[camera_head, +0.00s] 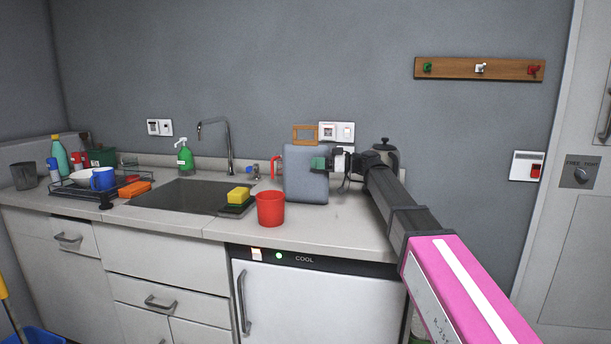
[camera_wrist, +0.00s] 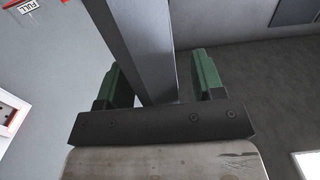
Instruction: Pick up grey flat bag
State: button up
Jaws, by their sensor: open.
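The grey flat bag (camera_head: 304,185) stands upright on the counter, behind and right of a red cup. My gripper (camera_head: 320,163) is at the bag's upper right edge. In the wrist view, a grey slab that looks like the bag (camera_wrist: 142,40) runs between the two green fingers of my gripper (camera_wrist: 162,82). The fingers are open on either side of it, with a visible gap on the right. At the lower end I cannot tell whether the left finger touches it.
The red cup (camera_head: 270,208) stands close in front of the bag, near the counter's front edge. The sink (camera_head: 185,196), a yellow sponge (camera_head: 239,194) and a dish rack (camera_head: 75,190) lie to the left.

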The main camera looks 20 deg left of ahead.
grip_shut()
jog(key=shift+r, duration=0.1)
